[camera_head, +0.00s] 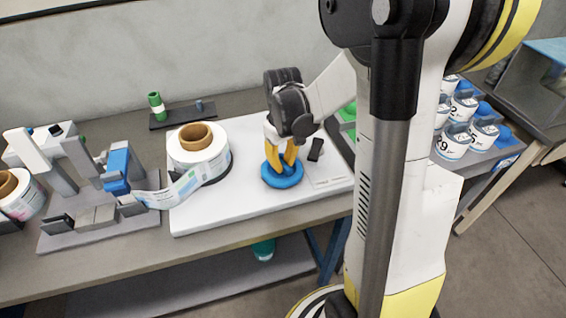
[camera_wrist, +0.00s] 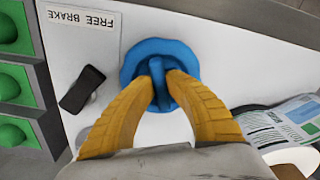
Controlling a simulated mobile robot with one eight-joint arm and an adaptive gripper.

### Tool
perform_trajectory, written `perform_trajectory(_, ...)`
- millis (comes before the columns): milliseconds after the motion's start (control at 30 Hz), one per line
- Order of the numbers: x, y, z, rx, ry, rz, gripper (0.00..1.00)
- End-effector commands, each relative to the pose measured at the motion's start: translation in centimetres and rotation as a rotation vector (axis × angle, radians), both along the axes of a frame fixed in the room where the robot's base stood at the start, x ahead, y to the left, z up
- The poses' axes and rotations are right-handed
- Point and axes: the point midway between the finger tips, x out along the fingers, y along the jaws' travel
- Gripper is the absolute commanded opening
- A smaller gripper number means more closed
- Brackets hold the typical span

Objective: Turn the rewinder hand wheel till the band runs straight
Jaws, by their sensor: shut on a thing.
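The blue hand wheel (camera_head: 283,176) lies flat on the white base plate (camera_head: 235,207) of the rewinder. My gripper (camera_head: 285,160) points down with its yellow fingers shut on the wheel's raised middle bar. In the wrist view the fingers (camera_wrist: 160,90) close on both sides of the bar of the blue wheel (camera_wrist: 150,50). The rewinder reel (camera_head: 198,150) stands to the left of the wheel. The printed band (camera_head: 172,192) runs from the reel leftward to the labeller; it looks curved and slack, sagging between them.
A black lever (camera_head: 315,149) sits just right of the wheel, by a plate marked FREE and BRAKE (camera_wrist: 82,20). The grey labeller (camera_head: 90,180) with a blue head stands left. Green pieces (camera_wrist: 14,78) sit beside the plate. White labelled tubs (camera_head: 455,140) stand at right.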

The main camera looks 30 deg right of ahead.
Motion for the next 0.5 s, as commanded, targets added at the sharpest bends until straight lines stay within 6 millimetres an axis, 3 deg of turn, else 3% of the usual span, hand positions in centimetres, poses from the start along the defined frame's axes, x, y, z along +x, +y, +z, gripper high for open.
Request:
perform_trajectory(233,-0.01,0.02,-0.04,0.000,0.000,-0.003,0.00)
perform_trajectory(267,-0.01,0.02,-0.04,0.000,0.000,-0.002,0.21)
perform_trajectory(300,-0.01,0.02,-0.04,0.000,0.000,-0.002,0.33)
perform_trajectory(333,-0.01,0.02,-0.04,0.000,0.000,-0.002,0.38)
perform_trajectory(500,-0.01,0.01,-0.03,0.000,0.000,-0.002,0.38)
